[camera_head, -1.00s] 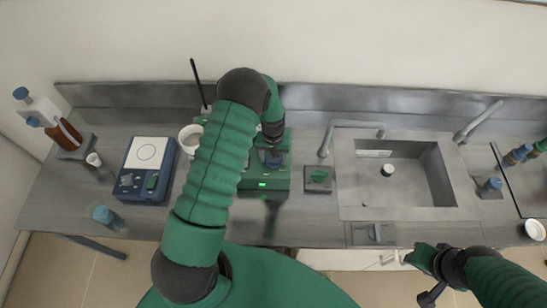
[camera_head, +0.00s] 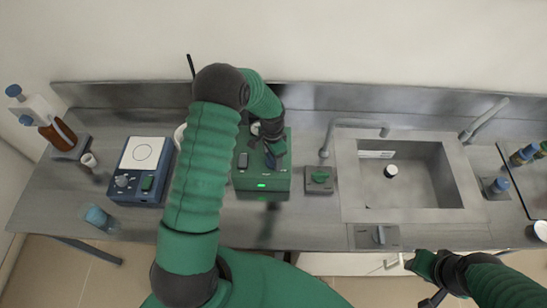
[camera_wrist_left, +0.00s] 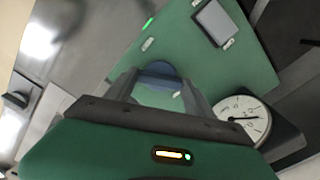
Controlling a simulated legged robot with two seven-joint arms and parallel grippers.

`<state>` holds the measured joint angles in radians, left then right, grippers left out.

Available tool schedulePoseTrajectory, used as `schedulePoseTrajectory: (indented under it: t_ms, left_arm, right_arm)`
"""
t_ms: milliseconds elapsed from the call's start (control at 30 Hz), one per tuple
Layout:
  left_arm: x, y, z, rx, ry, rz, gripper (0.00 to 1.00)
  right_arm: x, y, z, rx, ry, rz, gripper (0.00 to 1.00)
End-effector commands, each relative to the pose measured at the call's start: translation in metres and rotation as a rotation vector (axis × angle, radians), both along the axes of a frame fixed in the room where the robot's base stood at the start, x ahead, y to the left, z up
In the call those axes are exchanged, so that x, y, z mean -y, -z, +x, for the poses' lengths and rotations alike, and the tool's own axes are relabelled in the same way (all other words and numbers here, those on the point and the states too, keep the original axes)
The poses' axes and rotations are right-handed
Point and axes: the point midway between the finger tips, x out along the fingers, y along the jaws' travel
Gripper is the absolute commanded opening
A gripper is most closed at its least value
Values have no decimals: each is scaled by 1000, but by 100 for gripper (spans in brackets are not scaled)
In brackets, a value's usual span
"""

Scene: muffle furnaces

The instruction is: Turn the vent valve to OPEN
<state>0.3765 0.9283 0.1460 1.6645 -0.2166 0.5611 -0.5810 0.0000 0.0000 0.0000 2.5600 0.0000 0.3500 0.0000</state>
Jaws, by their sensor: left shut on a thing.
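A green box-shaped device (camera_head: 250,181) stands on the bench, with a lit green indicator at its front and a small dark display on top. My left gripper (camera_head: 273,152) is over the right part of its top. In the left wrist view, the left gripper's fingers (camera_wrist_left: 158,92) are shut around a round blue knob (camera_wrist_left: 158,70) on the device's green face. The knob's markings are not readable, so I cannot tell its setting. A white dial gauge (camera_wrist_left: 243,118) with a dark needle is right of the fingers. My right gripper (camera_head: 424,263) is by the front bench edge, its jaws unclear.
A grey plate with a green knob (camera_head: 319,178) sits right of the device, beside a sink (camera_head: 372,196). My left arm hides part of the bench.

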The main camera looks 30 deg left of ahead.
Motion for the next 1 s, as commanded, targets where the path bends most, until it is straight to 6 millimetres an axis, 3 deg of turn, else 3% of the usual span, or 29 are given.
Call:
schedulePoseTrajectory:
  t_ms: [500,1000]
  left_arm:
    - [-5,1,-4,-13,416,0,21]
    - [-7,1,-2,-11,557,2,21]
  right_arm:
    - [0,3,0,0,0,0,36]
    - [0,3,0,0,0,0,36]
